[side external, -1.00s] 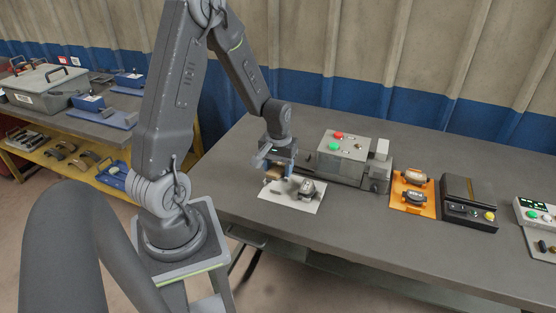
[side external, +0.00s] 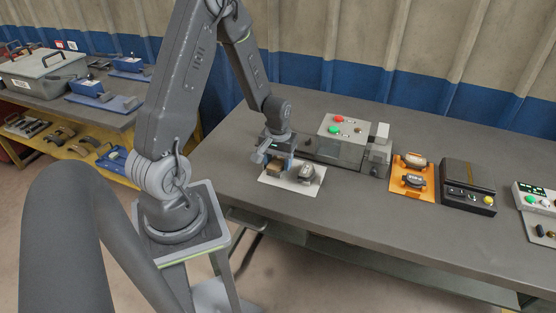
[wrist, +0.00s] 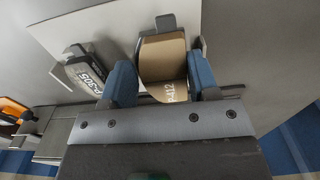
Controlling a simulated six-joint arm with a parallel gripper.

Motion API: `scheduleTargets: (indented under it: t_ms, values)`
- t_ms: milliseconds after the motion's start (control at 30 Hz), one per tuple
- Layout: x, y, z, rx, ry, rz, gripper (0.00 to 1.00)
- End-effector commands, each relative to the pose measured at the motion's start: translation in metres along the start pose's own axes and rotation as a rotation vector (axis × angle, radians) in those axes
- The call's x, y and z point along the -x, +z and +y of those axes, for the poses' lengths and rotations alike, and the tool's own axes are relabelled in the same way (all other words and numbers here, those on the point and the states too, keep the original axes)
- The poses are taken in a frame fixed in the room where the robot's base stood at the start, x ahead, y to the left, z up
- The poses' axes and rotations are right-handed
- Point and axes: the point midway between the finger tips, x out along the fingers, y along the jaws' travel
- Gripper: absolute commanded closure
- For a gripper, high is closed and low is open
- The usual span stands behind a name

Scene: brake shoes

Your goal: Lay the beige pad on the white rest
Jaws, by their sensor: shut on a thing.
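The beige pad (side external: 273,169) is held between the blue fingers of my gripper (side external: 277,166). In the wrist view the beige pad (wrist: 163,65) shows a tan face with part of a printed number, and my gripper (wrist: 162,85) is shut on its sides. The white rest (side external: 284,186) is a flat white plate on the grey table. It also shows in the wrist view (wrist: 112,28) beneath the pad. The pad is over the plate's left part, low and close to it; I cannot tell whether it touches.
A dark grey pad (side external: 306,173) lies on the right part of the white plate, close to my gripper. Behind stands a grey box with red and green buttons (side external: 343,125). An orange plate (side external: 404,191) with two pads and a black device (side external: 468,194) are farther right.

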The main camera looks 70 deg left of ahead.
Motion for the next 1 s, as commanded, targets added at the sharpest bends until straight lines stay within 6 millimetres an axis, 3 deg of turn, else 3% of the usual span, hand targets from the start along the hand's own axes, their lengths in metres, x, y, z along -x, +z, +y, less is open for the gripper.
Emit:
scheduleTargets:
  t_ms: [500, 533, 833, 1000]
  values:
    - [-0.0071, -0.0002, 0.0000, 0.000, 0.000, 0.000, 0.83]
    - [-0.0073, -0.0003, 0.0001, 0.000, 0.000, 0.000, 0.44]
    - [-0.0071, -0.0001, -0.0001, 0.000, 0.000, 0.000, 0.16]
    - [-0.0072, 0.0000, -0.0002, 0.000, 0.000, 0.000, 0.16]
